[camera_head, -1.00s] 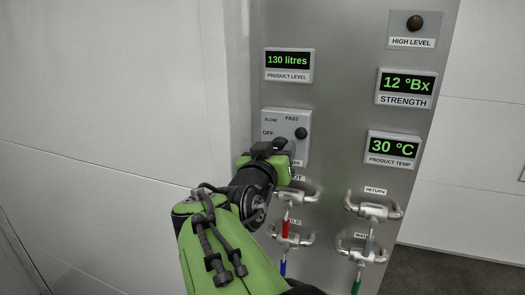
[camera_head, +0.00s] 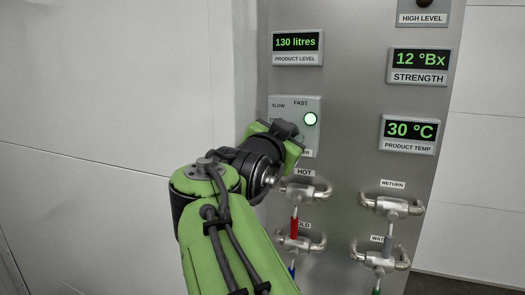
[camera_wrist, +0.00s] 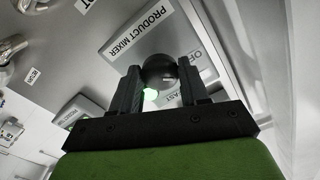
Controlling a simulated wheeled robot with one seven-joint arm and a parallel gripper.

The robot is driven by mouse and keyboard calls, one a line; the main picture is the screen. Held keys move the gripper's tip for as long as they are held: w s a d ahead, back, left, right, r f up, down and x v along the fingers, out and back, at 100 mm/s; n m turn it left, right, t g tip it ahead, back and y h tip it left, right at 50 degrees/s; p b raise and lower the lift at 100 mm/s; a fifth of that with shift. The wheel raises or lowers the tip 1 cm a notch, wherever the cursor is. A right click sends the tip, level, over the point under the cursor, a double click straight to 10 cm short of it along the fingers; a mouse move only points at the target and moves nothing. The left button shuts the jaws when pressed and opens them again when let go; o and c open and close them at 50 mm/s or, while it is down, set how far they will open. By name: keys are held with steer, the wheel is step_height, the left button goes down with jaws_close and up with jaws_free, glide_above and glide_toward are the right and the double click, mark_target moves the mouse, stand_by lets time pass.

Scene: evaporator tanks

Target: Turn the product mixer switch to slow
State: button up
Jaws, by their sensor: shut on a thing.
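The product mixer panel (camera_head: 315,140) is a grey box on the steel board, marked SLOW and FAST at its top. The lamp also shows in the wrist view (camera_wrist: 150,95). My gripper (camera_head: 283,128) is at the panel's lower left and hides the switch in the head view. In the wrist view, the dark round switch knob (camera_wrist: 158,68) sits between the two fingers of my gripper (camera_wrist: 160,72), which is shut on it. I cannot tell which label the knob points to.
The product level display (camera_head: 297,43) is above the panel. The strength display (camera_head: 419,65) and product temp display (camera_head: 409,134) are to the right. Several valves, including the hot valve (camera_head: 304,192) and return valve (camera_head: 390,205), stand out below. A pale wall is on the left.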

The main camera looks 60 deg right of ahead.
steer(key=shift+f+m+b, duration=0.15)
steer(key=shift+m+b, duration=0.35)
steer(key=o, duration=1)
steer(key=shift+o, duration=0.2)
steer(key=shift+a, duration=0.1)
steer(key=s+a+b, duration=0.1)
steer(key=s+a, duration=0.1)
steer(key=a, duration=1.3)
steer(key=shift+s+a, duration=0.25)
